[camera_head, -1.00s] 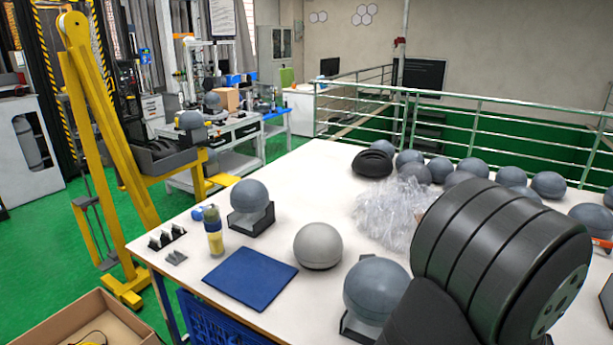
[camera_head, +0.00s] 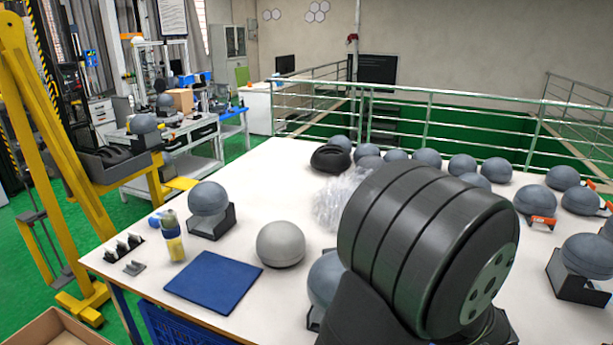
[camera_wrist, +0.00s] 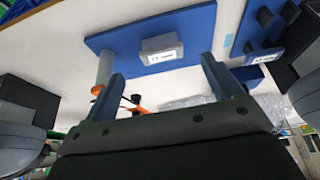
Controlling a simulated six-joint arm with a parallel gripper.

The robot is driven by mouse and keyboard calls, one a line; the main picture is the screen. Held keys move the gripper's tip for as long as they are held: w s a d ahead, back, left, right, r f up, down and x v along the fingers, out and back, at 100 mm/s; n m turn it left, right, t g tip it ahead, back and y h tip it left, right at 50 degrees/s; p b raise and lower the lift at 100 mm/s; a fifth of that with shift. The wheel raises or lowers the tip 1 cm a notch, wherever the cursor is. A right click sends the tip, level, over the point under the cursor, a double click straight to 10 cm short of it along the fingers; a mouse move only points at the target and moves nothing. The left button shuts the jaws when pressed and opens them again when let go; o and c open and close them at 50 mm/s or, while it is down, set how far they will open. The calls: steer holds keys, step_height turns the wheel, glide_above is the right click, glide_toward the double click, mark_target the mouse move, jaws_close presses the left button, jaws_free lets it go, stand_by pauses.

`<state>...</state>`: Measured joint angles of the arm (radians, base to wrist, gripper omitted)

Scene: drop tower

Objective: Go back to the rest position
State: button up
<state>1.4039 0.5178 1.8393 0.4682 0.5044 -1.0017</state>
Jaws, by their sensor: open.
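My gripper (camera_wrist: 165,82) shows in the wrist view with its two grey-blue fingers spread wide apart. Nothing sits gripped between them. Beyond the fingertips is a blue board (camera_wrist: 112,38) with a small grey labelled box (camera_wrist: 162,48) on it. The gripper appears apart from both, though the distance is hard to judge. In the head view my thick black arm joint fills the lower right, and the gripper is not visible there. The arm hides part of the table and part of a grey dome (camera_head: 322,280).
The white table (camera_head: 262,205) carries several grey domes, a light grey ball (camera_head: 280,243), a blue mat (camera_head: 213,282), a yellow-labelled bottle (camera_head: 172,238) and clear plastic wrap (camera_head: 340,198). A yellow frame (camera_head: 50,150) stands left. Railings (camera_head: 450,115) run behind.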

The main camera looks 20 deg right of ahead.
steer(key=x, duration=0.6)
steer(key=shift+w+f, duration=0.1)
steer(key=shift+f, duration=0.05)
step_height(320, 180, up, 4)
steer(key=shift+d+r, duration=0.1)
steer(key=shift+r, duration=0.15)
steer(key=s+a+r, duration=0.3)
steer(key=s+r, duration=0.4)
steer(key=s, duration=0.4)
steer(key=w+a+f, duration=0.2)
steer(key=w+a, duration=0.3)
steer(key=w, duration=0.4)
steer(key=w+a+f, duration=0.2)
steer(key=w+a, duration=0.3)
steer(key=w, duration=0.5)
